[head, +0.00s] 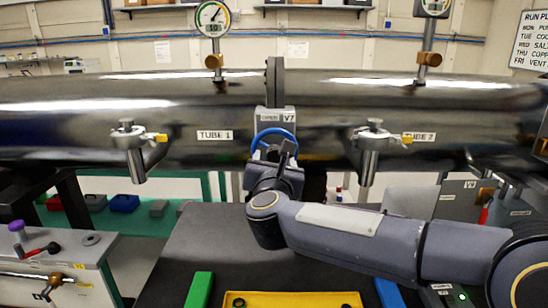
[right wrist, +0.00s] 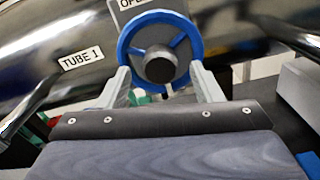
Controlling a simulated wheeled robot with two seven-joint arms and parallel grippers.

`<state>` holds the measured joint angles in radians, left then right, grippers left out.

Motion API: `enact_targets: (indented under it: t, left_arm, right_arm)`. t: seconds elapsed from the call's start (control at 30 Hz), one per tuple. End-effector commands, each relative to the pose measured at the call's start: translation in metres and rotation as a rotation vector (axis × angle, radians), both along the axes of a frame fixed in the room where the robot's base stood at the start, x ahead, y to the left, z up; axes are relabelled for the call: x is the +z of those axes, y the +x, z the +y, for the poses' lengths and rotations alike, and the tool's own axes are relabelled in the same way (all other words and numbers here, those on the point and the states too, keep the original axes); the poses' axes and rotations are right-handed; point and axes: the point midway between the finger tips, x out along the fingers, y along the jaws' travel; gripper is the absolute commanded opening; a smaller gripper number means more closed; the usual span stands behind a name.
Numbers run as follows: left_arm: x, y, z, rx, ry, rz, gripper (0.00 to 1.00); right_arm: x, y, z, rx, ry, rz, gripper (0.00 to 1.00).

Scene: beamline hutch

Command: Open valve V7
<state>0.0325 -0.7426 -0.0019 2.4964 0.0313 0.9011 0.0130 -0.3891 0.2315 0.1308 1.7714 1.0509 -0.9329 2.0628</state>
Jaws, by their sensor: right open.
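Valve V7 (head: 275,119) is a grey block with a V7 label, on the flange between TUBE 1 and TUBE 2. Its blue handwheel (head: 271,131) faces me below the label and is partly hidden by my right gripper (head: 287,150). In the right wrist view the blue wheel (right wrist: 127,50) has spokes and a dark hub. There my right gripper (right wrist: 160,70) is open, one finger on each side of the wheel's lower half. The fingertips are close to the rim; I cannot tell whether they touch it. A sign reading "OPE…" above the wheel is cut off. My left gripper is not in view.
The steel tube (head: 60,105) spans the view, with gauges (head: 212,18) above and clamps (head: 131,140) beside the valve. Below is a dark table (head: 200,240) with a yellow tray (head: 290,302). A grey cabinet (head: 70,270) stands at left.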

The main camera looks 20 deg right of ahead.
Motion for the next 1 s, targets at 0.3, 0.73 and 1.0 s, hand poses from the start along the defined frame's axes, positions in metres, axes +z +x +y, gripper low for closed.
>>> enact_targets:
  t: [0.3,0.73,1.0]
  left_arm:
    - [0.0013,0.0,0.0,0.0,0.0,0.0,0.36]
    - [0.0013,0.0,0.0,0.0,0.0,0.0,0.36]
    - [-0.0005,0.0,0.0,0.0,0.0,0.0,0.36]
  right_arm:
    - [0.0,0.0063,-0.002,0.001,-0.001,-0.001,0.59]
    - [0.0,0.006,-0.0019,0.001,-0.001,-0.001,0.15]
    - [-0.0004,0.0059,-0.0019,0.001,-0.045,0.012,0.15]
